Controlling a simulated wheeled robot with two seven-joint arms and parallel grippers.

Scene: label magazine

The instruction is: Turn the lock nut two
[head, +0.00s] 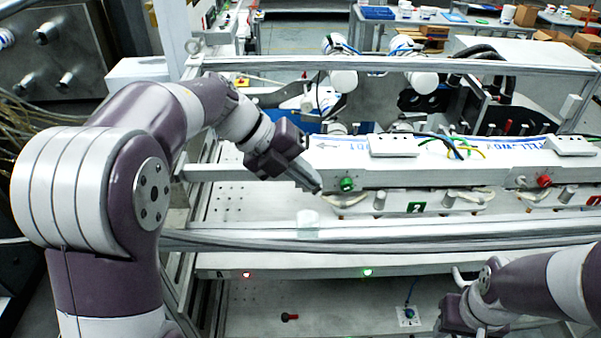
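A green "2" label (416,207) sits on the front of the machine, between grey cylindrical posts (380,199). A green knob (347,184) is on the rail at the upper left of this label. I cannot tell which of these parts is lock nut two. My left gripper (317,186) points down and right, with its tips just left of the green knob; a small gap seems to show between them. Its fingers overlap in this view, so their opening is unclear. My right gripper (452,290) is low at the right, partly hidden by its own wrist, away from the label.
A red knob (544,181) and a red label (594,200) mark another station at the right. A metal rail (400,237) runs along the front edge. Below it are a red light (246,274), a green light (368,272) and a lower shelf (330,310).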

